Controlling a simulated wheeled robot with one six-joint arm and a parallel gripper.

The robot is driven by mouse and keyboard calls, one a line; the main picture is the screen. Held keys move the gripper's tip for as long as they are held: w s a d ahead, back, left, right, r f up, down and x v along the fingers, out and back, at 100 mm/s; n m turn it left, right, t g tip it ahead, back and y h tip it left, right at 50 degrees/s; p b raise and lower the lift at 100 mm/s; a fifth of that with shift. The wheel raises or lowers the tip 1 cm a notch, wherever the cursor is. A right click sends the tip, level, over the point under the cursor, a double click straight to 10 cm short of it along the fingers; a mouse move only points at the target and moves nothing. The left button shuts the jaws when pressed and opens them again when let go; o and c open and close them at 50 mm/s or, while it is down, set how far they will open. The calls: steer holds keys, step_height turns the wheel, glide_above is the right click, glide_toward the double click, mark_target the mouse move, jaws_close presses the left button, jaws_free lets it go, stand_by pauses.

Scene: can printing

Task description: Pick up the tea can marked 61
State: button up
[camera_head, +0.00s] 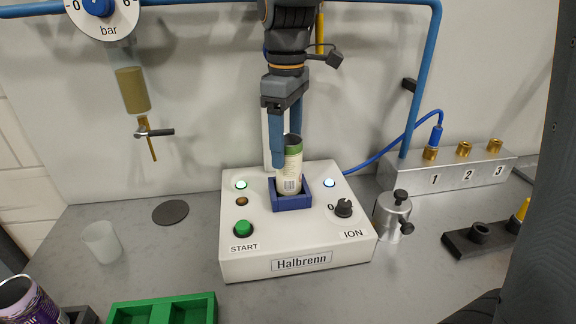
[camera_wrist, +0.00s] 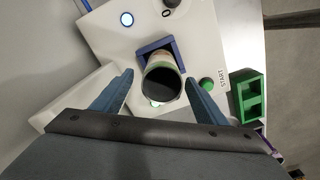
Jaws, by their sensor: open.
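A pale can with a green band at its open top (camera_head: 290,172) stands in the blue square holder (camera_head: 291,204) on the white Halbrenn machine (camera_head: 300,248). Its dark mouth shows in the wrist view (camera_wrist: 161,84). A barcode faces the head camera, and no number 61 can be read. My gripper (camera_head: 284,150) points down from above with its fingers around the can's upper part. In the wrist view the open fingers (camera_wrist: 158,88) stand on either side of the can, with gaps between.
A green START button (camera_head: 243,228) and a black ION knob (camera_head: 344,207) flank the holder. A metal canister (camera_head: 393,215) and a valve block (camera_head: 446,175) are at right. A translucent cup (camera_head: 102,243), green tray (camera_head: 163,309) and purple can (camera_head: 27,303) are at left.

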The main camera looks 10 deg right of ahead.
mark_target(288, 171)
steer(key=f+p, duration=0.1)
steer(key=f, duration=0.2)
steer(key=f+p, duration=0.1)
steer(key=f, duration=0.3)
steer(key=shift+s+d+f, duration=0.1)
steer(key=shift+s, duration=0.1)
steer(key=c, duration=1.2)
steer(key=r+b, duration=0.1)
steer(key=r, duration=0.6)
steer(key=shift+s+r+b, duration=0.1)
steer(key=shift+s+b, duration=0.1)
steer(key=shift+b, duration=0.2)
steer(key=s, duration=1.7)
steer(key=shift+s+p, duration=0.3)
steer(key=shift+p, duration=0.15)
